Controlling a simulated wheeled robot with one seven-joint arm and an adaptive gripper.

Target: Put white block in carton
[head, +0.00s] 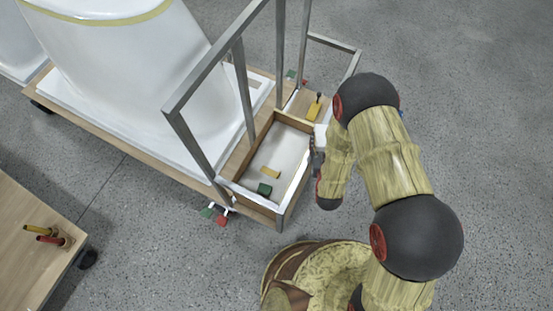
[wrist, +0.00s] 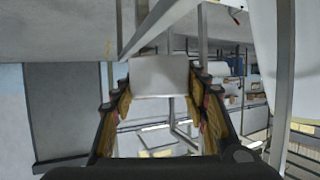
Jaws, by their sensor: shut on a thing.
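The white block (head: 320,137) is between the fingers of my gripper (head: 317,154), just right of the carton's right wall in the head view. In the wrist view the block (wrist: 158,76) shows as a pale grey-white face between the two fingertips (wrist: 158,92), which are shut on it. The carton (head: 247,199) appears to be the open brown-walled box with a pale floor on the cart. My arm comes in from the right and hides part of the gripper.
A small yellow block (head: 271,173) and a green block (head: 264,188) lie inside the box. A grey metal frame (head: 190,143) rises around it. A yellow item (head: 314,107) lies behind. A white tub shell (head: 150,75) stands left. Open floor lies right.

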